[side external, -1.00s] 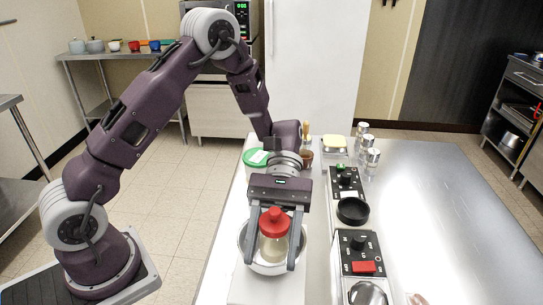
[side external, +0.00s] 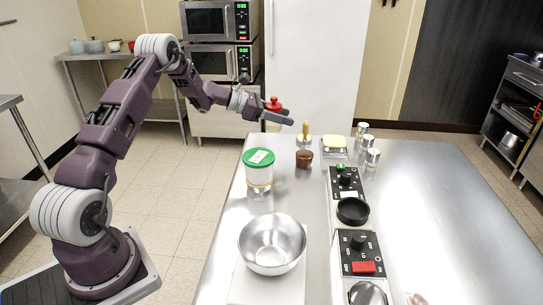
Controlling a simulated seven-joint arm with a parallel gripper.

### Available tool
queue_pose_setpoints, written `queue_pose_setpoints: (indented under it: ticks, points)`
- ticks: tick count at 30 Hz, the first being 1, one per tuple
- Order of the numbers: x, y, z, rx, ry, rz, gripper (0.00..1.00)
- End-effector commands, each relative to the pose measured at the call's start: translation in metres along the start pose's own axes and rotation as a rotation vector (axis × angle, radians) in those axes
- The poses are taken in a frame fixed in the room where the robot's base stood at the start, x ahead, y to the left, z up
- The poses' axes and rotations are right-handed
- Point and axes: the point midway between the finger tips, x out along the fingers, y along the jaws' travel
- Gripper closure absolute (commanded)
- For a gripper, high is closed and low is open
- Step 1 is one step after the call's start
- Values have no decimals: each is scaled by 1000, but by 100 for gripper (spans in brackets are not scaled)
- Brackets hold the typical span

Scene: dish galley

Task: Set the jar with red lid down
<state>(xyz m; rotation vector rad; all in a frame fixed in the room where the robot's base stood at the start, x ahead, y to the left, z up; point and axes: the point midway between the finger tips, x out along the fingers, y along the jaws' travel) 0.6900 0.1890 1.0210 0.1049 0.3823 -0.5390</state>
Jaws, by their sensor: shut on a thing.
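The jar with red lid (side external: 273,103) is in the grip of my gripper (side external: 279,117), which is shut on it. A near finger crosses in front of the jar and hides part of its pale body. The jar looks upright and is held in the air, near the far left end of the steel counter in the picture. I cannot tell exactly how high it is or whether it is over the counter or beyond its edge. The metal bowl (side external: 272,244) on the near left of the counter is empty.
A white tub with a green lid (side external: 259,158) stands below and left of the jar. A brown pot with a wooden-handled tool (side external: 304,157) is to its right. Shakers (side external: 372,158) and control units (side external: 357,252) line the middle. The counter's right side (side external: 450,210) is largely clear.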

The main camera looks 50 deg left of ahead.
Motion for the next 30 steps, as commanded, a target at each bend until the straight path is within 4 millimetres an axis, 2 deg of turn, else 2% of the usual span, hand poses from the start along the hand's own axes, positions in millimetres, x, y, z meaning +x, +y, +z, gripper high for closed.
queue_pose_setpoints:
  ticks: [2, 6, 16, 18, 26, 27, 30]
  points:
    - [-1, 7, -8, -11, 0, 19, 100]
    - [12, 8, -41, -14, 1, 24, 100]
    - [32, 8, -89, -11, 1, 22, 100]
    - [35, 8, -94, -7, 0, 22, 100]
    - [35, 8, -95, -7, -1, 22, 100]
    - [35, 8, -96, -7, 0, 22, 43]
    - [35, 8, -96, -7, 0, 22, 27]
